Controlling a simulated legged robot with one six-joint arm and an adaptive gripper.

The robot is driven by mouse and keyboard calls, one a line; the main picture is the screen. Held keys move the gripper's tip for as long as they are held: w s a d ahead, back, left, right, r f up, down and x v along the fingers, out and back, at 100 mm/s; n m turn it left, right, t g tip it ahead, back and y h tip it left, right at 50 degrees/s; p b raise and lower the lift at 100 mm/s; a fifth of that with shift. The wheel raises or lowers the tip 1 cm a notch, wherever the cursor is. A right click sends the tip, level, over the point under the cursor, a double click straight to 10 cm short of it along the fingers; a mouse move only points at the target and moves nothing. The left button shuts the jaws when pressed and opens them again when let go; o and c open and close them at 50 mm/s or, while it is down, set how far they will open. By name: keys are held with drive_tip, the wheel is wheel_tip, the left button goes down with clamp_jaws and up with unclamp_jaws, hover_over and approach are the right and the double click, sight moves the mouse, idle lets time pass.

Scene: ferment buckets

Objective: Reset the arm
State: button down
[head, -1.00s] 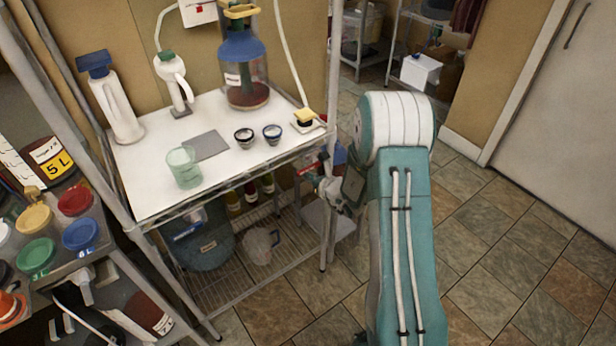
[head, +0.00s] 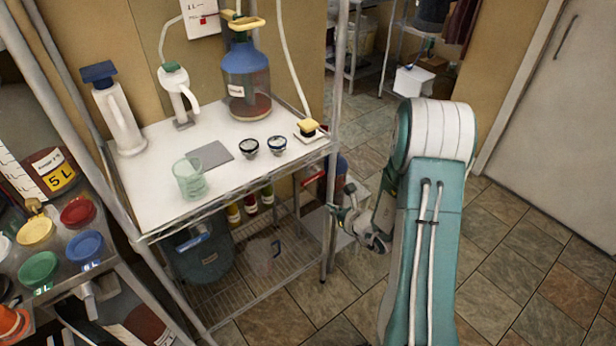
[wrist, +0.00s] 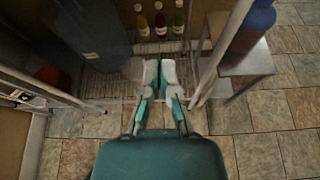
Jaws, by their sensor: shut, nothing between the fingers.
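My gripper (wrist: 160,82) is shut and empty in the wrist view, its two pale fingertips side by side. It points down toward the lower wire shelf of the rack (wrist: 112,82). In the head view my gripper (head: 345,212) is in front of the rack's right post, below the white worktop (head: 160,205). My teal and white arm is folded at the right, its wrist bent to the left. The exact gap between the fingertips and the rack cannot be told.
A glass beaker (head: 190,180), two small bowls (head: 249,147) and a large jug (head: 246,85) stand on the worktop. Several bottles (wrist: 160,20) and a dark bucket (wrist: 95,40) are below. A small stand (wrist: 245,62) is beside the rack. Tiled floor (head: 500,270) is clear at right.

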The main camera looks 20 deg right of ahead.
drive_tip(key=s+a+r+n+g+y, duration=0.3)
drive_tip(key=s+a+r+n+g, duration=0.15)
drive_tip(key=a+r+n, duration=0.4)
drive_tip(key=s+a+r+n+g+y, duration=0.3)
drive_tip(key=s+a+r+n, duration=0.2)
drive_tip(key=a+r+n, duration=0.3)
drive_tip(key=s+d+r+n+h, duration=0.3)
drive_tip(key=s+r+n+h, duration=0.2)
drive_tip(key=s+n, duration=0.3)
drive_tip(key=s+d+r+n+h, duration=0.3)
drive_tip(key=s+r+n+h, duration=0.2)
drive_tip(key=s+n, duration=0.3)
drive_tip(key=shift+s+d+r, duration=0.15)
drive_tip(key=shift+s+r, duration=0.15)
